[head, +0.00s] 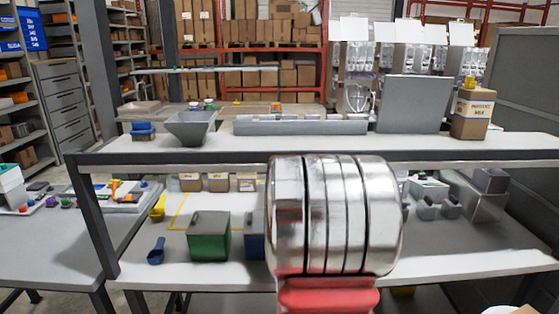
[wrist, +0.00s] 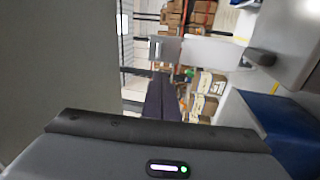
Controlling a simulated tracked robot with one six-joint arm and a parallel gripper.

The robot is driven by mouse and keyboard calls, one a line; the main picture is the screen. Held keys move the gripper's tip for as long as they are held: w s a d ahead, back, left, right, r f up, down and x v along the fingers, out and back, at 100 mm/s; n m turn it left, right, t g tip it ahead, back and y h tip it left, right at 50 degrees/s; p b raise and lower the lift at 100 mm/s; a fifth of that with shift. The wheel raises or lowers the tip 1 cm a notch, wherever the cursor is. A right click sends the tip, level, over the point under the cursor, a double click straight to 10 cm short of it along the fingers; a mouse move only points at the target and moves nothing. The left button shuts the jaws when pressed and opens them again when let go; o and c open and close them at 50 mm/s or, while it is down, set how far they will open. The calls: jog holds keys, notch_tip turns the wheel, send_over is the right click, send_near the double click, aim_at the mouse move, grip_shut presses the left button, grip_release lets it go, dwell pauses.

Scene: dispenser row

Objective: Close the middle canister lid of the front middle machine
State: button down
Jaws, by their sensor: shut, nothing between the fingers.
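Several dispenser machines stand in a row at the back right of the head view, with clear canisters and white panels raised above them. One machine (head: 357,57) is at the left of the row, and others (head: 410,57) stand to its right. They are small and far off, so I cannot tell which is the front middle one or pick out its middle canister lid. My gripper (wrist: 160,78) shows in the wrist view as dark fingers, shut and empty. It is hidden in the head view. No machine is recognisable in the wrist view.
A two-level bench (head: 210,153) fills the foreground. It holds a grey hopper (head: 190,127), a grey panel (head: 413,104), a labelled carton (head: 473,112), a green bin (head: 209,237) and a blue scoop (head: 156,251). Racks of cardboard boxes (head: 265,76) stand behind.

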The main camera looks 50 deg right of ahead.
jog(key=shift+s+d+h, duration=0.4)
jog(key=shift+s+d, duration=0.2)
jog(key=shift+s, duration=0.05)
jog(key=shift+w+d+r, duration=0.1)
jog(key=shift+w, duration=0.05)
jog(key=x, duration=1.3)
jog(key=shift+w+d, duration=0.25)
jog(key=shift+d, duration=0.05)
jog(key=shift+r, duration=0.15)
